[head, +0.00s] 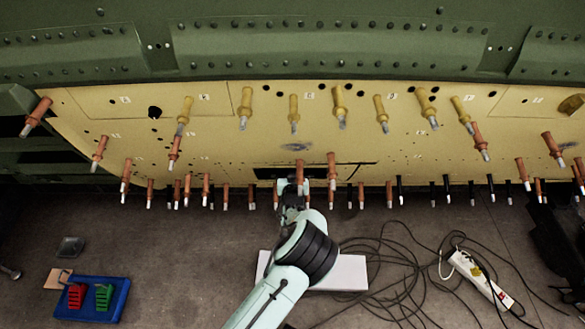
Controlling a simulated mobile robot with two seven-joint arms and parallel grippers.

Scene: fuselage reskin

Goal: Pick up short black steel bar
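One arm comes in from the bottom, left of centre, and I take it as my left. Its gripper (291,186) is at the lower edge of the cream skin panel (225,130), among the hanging pins. The fingers are small and partly lost against the dark background, so I cannot tell if they are open or hold anything. A dark rectangular patch (350,171) lies on the panel just above the gripper; I cannot tell whether it is an opening or a bar. I cannot clearly pick out a short black steel bar. My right gripper is not in view.
Yellow fasteners (340,103) and copper-coloured fasteners (332,168) stick out of the panel. A white board (345,272), tangled cables (405,270) and a power strip (480,279) lie on the floor. A blue tray (118,300) holds red and green pieces at lower left.

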